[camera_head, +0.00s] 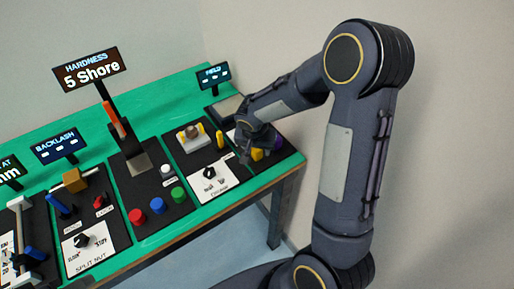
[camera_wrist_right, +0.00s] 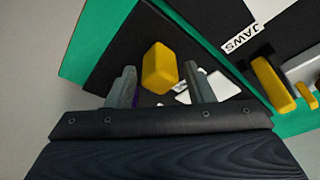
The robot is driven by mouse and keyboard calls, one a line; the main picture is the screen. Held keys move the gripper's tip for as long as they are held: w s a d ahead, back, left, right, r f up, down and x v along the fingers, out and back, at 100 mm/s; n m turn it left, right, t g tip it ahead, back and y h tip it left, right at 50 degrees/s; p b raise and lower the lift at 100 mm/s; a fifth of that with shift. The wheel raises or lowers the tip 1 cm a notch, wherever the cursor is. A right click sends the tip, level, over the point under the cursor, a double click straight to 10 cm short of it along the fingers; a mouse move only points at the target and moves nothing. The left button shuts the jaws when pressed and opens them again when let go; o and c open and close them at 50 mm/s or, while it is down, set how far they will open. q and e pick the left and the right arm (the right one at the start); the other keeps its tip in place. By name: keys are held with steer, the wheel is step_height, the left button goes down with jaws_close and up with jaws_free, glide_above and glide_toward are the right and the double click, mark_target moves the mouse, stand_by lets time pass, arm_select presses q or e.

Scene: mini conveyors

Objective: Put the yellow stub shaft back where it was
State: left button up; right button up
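A yellow block-like piece (camera_wrist_right: 160,68), which may be the yellow stub shaft, shows in the right wrist view just beyond and between my right fingertips. A yellow piece (camera_head: 257,154) also shows in the head view beside my right gripper (camera_head: 247,153), at the far right station. My right gripper (camera_wrist_right: 161,82) is open, with a gap on each side of the yellow piece. I cannot tell how far the piece is from the fingers, or whether it is seated in anything. My left gripper is not in view.
Purple parts (camera_head: 277,143) lie just right of my right gripper. The neighbouring station has a yellow upright piece (camera_head: 220,139) and a dial (camera_head: 209,172). A JAWS label (camera_wrist_right: 242,38) and yellow jaw (camera_wrist_right: 272,84) are at the wrist view's right. The green table (camera_head: 165,231) ends at the front.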

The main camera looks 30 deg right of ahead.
steer(key=shift+r, duration=0.5)
steer(key=v, duration=1)
steer(key=s+a+r+n+t+y, duration=0.1)
steer(key=s+a+n+y, duration=0.1)
steer(key=s, duration=0.4)
steer(key=s+a+r+n+t+y, duration=0.1)
steer(key=s+r+n+y, duration=0.1)
steer(key=s, duration=0.5)
steer(key=s+a+r+n+t+y, duration=0.1)
steer(key=s+a+r+n, duration=0.1)
steer(key=s, duration=0.5)
steer(key=shift+s+a+n+y, duration=0.15)
steer(key=shift+a+n+y, duration=0.15)
steer(key=shift+a+y, duration=0.1)
steer(key=shift+d+t, duration=0.15)
steer(key=shift+t, duration=0.15)
